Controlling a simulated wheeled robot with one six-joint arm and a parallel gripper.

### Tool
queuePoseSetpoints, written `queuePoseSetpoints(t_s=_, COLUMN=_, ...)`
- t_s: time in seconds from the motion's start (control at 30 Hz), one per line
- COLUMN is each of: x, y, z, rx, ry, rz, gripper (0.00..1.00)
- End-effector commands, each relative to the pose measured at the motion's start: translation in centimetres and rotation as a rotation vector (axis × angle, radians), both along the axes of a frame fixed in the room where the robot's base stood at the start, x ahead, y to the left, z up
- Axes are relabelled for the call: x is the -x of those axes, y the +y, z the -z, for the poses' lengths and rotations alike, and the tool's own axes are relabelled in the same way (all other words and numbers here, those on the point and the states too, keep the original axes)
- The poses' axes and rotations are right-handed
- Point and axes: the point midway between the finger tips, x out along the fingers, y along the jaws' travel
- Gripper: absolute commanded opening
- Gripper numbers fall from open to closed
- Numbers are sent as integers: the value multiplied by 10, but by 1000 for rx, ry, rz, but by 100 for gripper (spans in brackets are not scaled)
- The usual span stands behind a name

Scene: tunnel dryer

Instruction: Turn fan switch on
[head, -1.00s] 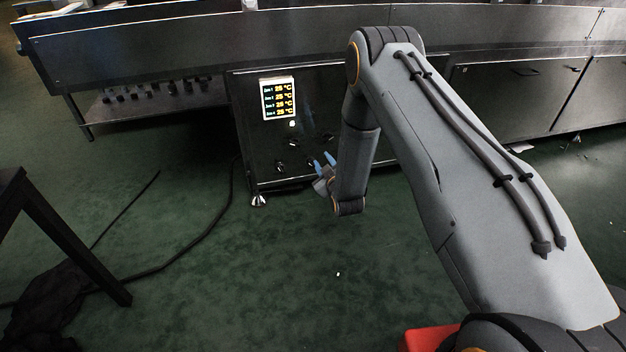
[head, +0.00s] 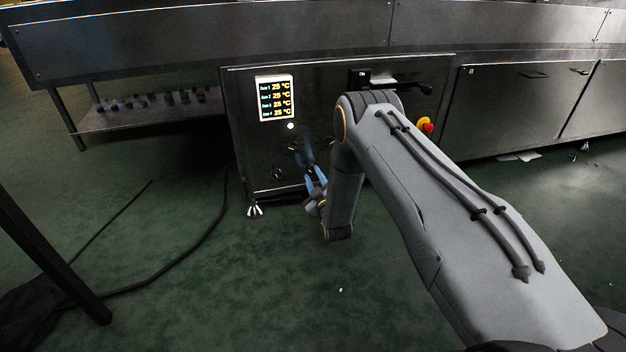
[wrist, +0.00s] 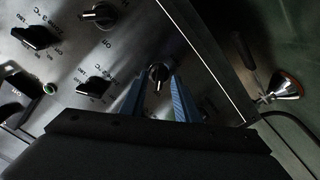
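The control panel (head: 250,150) is a dark metal cabinet front with a temperature display and several black rotary knobs. My gripper (head: 314,178) is in front of its lower part. In the wrist view, my open gripper (wrist: 158,84) has its two blue fingers on either side of a black knob (wrist: 158,74). The fingers look apart from the knob. Other black knobs, such as the upper one (wrist: 100,15) and the one at left (wrist: 95,87), have small printed labels. I cannot read which knob is the fan switch.
The lit display (head: 276,98) shows 25 °C on every line. A red and yellow button (head: 425,125) is at the panel's right. A metal foot (wrist: 283,87) stands beyond the panel edge. A cable (head: 190,245) lies on the green floor; the floor in front is open.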

Motion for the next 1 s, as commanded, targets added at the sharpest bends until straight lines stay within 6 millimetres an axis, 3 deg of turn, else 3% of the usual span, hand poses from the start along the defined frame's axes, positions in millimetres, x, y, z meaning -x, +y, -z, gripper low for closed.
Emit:
queuePoseSetpoints(t_s=0.37, x=-7, y=1, z=-1, rx=0, ry=0, rz=0, gripper=29)
queuePoseSetpoints(t_s=0.53, x=-7, y=1, z=-1, rx=0, ry=0, rz=0, gripper=0)
queuePoseSetpoints(t_s=1.0, x=-6, y=1, z=-1, rx=-71, ry=16, rz=1, gripper=0)
